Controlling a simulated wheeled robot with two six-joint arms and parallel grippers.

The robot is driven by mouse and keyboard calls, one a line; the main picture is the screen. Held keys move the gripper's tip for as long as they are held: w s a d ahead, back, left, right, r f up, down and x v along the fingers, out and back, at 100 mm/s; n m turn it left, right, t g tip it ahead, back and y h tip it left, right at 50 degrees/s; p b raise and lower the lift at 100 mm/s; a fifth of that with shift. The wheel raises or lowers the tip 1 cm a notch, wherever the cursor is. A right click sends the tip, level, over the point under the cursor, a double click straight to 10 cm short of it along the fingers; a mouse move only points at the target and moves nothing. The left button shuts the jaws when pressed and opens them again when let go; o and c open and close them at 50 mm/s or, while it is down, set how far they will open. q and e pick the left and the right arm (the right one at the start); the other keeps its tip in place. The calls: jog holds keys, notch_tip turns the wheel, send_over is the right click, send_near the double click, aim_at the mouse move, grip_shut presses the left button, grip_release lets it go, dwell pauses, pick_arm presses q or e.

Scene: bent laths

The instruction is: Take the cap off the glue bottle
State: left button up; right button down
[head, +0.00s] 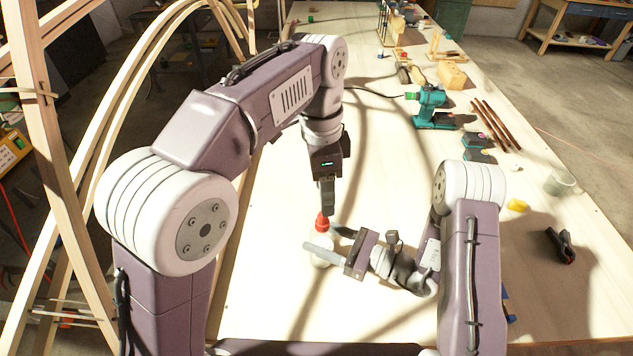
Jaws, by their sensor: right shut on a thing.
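The glue bottle (321,262) is a small pale bottle standing upright on the table, with its red cap (322,222) on top. My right gripper (322,251) reaches in from the right and is shut on the bottle's body, its finger hiding part of it. My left gripper (327,210) points down from above, its fingertips at the top of the cap. The fingers show nearly edge-on, so I cannot tell whether they are apart or closed, or touching the cap.
A teal drill (430,105), dark brown rods (491,125), a yellow piece (517,205), a cup (559,183) and a black clamp (561,245) lie to the right. Bent wooden laths (100,170) stand at the left. The pale table (280,310) is clear in front of the bottle.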

aim_at(323, 220)
pick_arm(q)
jog(key=shift+a+r+m, duration=0.15)
jog(key=shift+r+m, duration=0.3)
jog(key=shift+m, duration=0.35)
jog(key=shift+h, duration=0.4)
jog(key=f, duration=0.7)
jog(key=w+f, duration=0.1)
jog(key=f, duration=0.2)
jog(key=shift+f, duration=0.25)
grip_shut()
jog(key=shift+r, duration=0.15)
jog(key=shift+r, duration=1)
